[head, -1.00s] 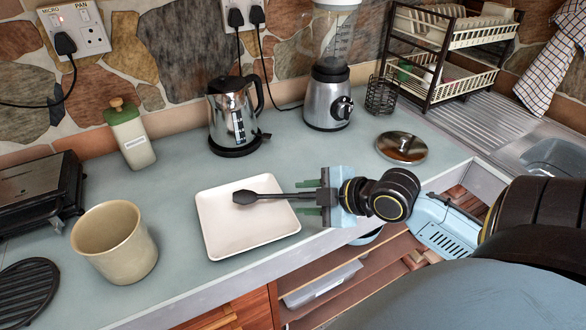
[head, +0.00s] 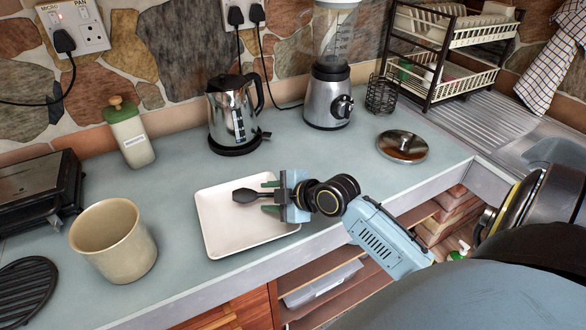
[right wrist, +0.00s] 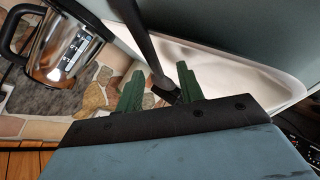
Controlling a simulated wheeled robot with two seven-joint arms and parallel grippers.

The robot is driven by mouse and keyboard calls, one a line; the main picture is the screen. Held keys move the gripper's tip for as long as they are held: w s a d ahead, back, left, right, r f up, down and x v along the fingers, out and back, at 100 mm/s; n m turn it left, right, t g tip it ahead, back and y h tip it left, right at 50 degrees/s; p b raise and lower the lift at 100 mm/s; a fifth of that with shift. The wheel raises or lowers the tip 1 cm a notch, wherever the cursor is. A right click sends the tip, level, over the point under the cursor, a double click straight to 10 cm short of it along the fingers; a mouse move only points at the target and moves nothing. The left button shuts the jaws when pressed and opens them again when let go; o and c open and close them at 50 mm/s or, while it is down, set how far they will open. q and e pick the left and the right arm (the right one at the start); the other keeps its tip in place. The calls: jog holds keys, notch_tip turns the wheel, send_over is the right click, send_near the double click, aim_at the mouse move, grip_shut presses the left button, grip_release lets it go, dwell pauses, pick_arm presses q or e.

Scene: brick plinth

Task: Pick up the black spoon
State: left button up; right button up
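The black spoon (head: 243,195) lies on the square white plate (head: 222,231), its bowl toward the left in the head view. My right gripper (head: 268,197) is over the plate's right part, close to the bowl, and hides most of the handle. In the right wrist view the spoon (right wrist: 145,42) runs as a dark bar between the two green fingers of the right gripper (right wrist: 158,84). The fingers are apart, with a gap visible on each side of the spoon. My left gripper is not in view.
A beige pot (head: 113,243) stands left of the plate. A kettle (head: 234,115), a blender (head: 329,97) and a metal lid (head: 402,146) stand behind. The counter's front edge runs just before the plate, with open shelves (head: 330,290) below.

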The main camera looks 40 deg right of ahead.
jog(key=shift+w+a+f, duration=0.2)
jog(key=shift+w+f, duration=0.15)
jog(key=shift+w, duration=0.25)
grip_shut()
jog(key=shift+r, duration=0.1)
